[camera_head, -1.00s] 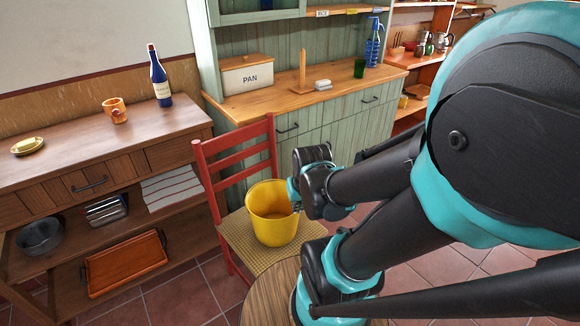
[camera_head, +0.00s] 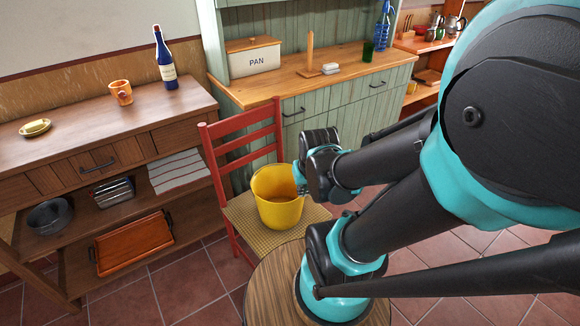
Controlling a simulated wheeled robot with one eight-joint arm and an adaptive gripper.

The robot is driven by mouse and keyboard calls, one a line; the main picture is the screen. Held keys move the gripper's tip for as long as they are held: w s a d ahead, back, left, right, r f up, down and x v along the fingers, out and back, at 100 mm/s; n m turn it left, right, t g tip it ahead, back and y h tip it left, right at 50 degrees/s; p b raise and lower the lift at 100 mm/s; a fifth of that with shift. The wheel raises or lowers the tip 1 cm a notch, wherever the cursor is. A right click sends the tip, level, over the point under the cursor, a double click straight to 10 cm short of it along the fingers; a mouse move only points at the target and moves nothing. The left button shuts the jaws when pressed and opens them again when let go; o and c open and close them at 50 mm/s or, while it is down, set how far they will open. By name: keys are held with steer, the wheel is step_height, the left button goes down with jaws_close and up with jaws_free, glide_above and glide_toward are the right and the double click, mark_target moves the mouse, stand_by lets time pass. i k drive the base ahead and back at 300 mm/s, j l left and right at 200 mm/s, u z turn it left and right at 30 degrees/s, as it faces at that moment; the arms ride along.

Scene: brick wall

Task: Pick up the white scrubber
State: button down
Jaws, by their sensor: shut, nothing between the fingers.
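A small white block-like thing (camera_head: 330,69) lies on the wooden top of the green cabinet, right of an upright wooden holder. It may be the white scrubber, but it is too small to be sure. My arm crosses the right half of the picture, and its far end is beside the right rim of a yellow bucket (camera_head: 278,205). My gripper's fingers do not show; the bucket or my own links may hide them. Most of the bucket's inside is also hidden.
The bucket stands on a red chair (camera_head: 230,160) with a woven seat. A round wooden table (camera_head: 275,290) is in front. A brown sideboard (camera_head: 75,140) at left bears a bottle (camera_head: 165,65), an orange mug (camera_head: 121,92) and a yellow dish (camera_head: 35,127). Tiled floor shows below.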

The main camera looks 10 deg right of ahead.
mark_target(332, 68)
steer(key=i+l+z, duration=0.15)
steer(key=l+z, duration=0.3)
steer(key=i+l+z, duration=0.15)
steer(key=l+z, duration=0.15)
steer(key=z, duration=0.15)
steer(key=i+l+z, duration=0.25)
steer(key=z, duration=0.2)
steer(key=i+l+z, duration=0.2)
steer(key=z, duration=0.25)
steer(key=i+l+u, duration=0.15)
steer(key=i+u, duration=0.3)
steer(key=i, duration=0.2)
